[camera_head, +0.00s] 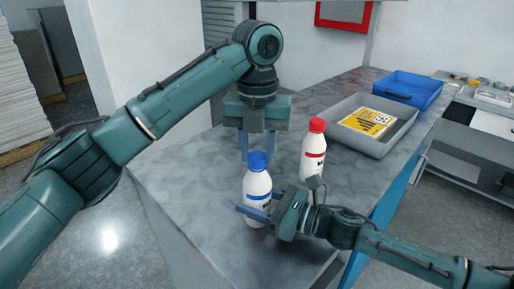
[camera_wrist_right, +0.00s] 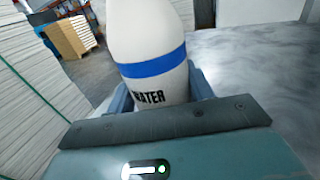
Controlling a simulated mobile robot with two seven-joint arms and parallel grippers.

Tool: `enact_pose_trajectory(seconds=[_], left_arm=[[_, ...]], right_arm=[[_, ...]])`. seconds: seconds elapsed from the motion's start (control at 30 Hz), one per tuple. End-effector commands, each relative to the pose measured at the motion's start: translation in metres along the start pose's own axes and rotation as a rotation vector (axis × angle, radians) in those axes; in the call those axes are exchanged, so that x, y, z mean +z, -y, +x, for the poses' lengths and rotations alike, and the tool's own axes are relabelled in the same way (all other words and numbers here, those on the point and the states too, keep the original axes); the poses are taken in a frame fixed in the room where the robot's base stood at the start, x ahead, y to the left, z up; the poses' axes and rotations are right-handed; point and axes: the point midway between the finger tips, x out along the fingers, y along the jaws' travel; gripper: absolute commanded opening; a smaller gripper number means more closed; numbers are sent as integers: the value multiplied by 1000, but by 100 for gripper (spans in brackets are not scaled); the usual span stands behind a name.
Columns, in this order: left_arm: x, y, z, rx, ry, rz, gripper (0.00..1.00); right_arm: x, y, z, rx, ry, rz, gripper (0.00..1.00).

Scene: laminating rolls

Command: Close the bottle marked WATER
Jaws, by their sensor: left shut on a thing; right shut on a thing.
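The WATER bottle (camera_head: 257,185) is white with a blue band and stands upright on the grey table. Its label also shows in the right wrist view (camera_wrist_right: 150,97). A blue cap (camera_head: 257,161) sits at the top of its neck; I cannot tell how tightly it fits. My left gripper (camera_head: 257,152) points straight down from above and is shut on the blue cap. My right gripper (camera_head: 254,208) comes in low from the right and is shut around the bottle's body. The cap is out of the right wrist view.
A white bottle with a red cap (camera_head: 314,150) stands close behind, to the right. A grey tray (camera_head: 376,148) holding a yellow-labelled item (camera_head: 367,121) and a blue tray (camera_head: 408,88) lie further back. The table's left and front-left area (camera_head: 195,190) is clear.

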Motion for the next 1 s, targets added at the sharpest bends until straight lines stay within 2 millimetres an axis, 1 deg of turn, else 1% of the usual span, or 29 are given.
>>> enact_pose_trajectory(seconds=[0.03, 0.07, 0.2, 0.23, 0.5, 0.7, 0.77, 1.0], left_arm=[[0, 1, -1, -1, 1, 81, 12], [0, 1, -1, -1, 1, 124, 12], [0, 1, -1, -1, 1, 122, 12], [0, 1, -1, -1, 1, 121, 33], [0, 0, 0, 0, 0, 119, 54], [0, 0, -1, 0, 0, 118, 54], [0, 0, -4, 0, 2, 117, 54], [0, 0, -35, 2, 3, 116, 54]], right_arm=[[-1, 0, 0, -2, -3, 2, 0], [-1, 0, 0, -2, -3, 2, 0], [-1, 1, 0, -2, -3, 2, 0], [-1, 1, 0, -2, -3, 2, 0], [-1, 0, 0, -2, -3, 2, 0], [-1, 0, 0, -2, -2, 2, 0], [-1, 0, 0, -1, -2, 2, 0], [-1, 0, 0, -1, -2, 1, 0]])
